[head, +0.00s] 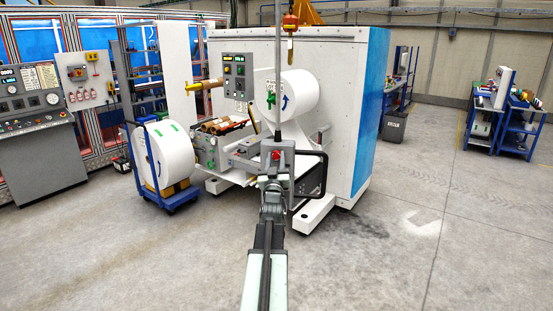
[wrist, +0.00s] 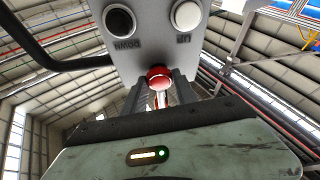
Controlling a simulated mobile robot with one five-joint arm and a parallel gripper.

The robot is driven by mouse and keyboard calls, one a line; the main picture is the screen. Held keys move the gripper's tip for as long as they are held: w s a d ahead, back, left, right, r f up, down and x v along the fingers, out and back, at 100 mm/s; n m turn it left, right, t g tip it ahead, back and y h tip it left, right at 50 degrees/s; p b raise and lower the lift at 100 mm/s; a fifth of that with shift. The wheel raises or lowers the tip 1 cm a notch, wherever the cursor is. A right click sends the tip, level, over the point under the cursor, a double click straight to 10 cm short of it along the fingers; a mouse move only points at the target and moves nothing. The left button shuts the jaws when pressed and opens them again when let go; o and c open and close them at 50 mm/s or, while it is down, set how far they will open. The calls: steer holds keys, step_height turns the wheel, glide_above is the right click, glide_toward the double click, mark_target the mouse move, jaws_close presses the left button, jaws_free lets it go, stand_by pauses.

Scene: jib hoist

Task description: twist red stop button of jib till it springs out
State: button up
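The jib's grey control box (head: 284,162) hangs on a vertical pole in the middle of the head view. Its red stop button (wrist: 160,76) shows on the box's lower part in the wrist view, below a black DOWN button (wrist: 119,20) and a white UP button (wrist: 187,15). My gripper (wrist: 160,88) points at the box, its two dark fingers apart, one on each side of the red button. I cannot tell whether the fingertips touch it. In the head view my gripper (head: 272,186) is just in front of the box and partly hides it.
A black handle bar (head: 322,172) juts from the box's right side in the head view. Behind stands a large white and blue machine (head: 345,90) with a paper roll. A blue cart with a white roll (head: 168,155) stands left.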

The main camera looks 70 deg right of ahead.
jaws_close()
steer(key=shift+r, duration=0.1)
steer(key=shift+d, duration=0.1)
steer(key=shift+m+g, duration=0.4)
steer(key=shift+m, duration=0.1)
steer(key=shift+m+g, duration=0.4)
steer(key=shift+m, duration=0.5)
steer(key=shift+m+g+h+p, duration=0.2)
steer(key=shift+m+g, duration=0.65)
steer(key=shift+m, duration=0.8)
steer(key=shift+m+g+h+p, duration=0.2)
steer(key=shift+m+g, duration=0.65)
steer(key=shift+m, duration=0.8)
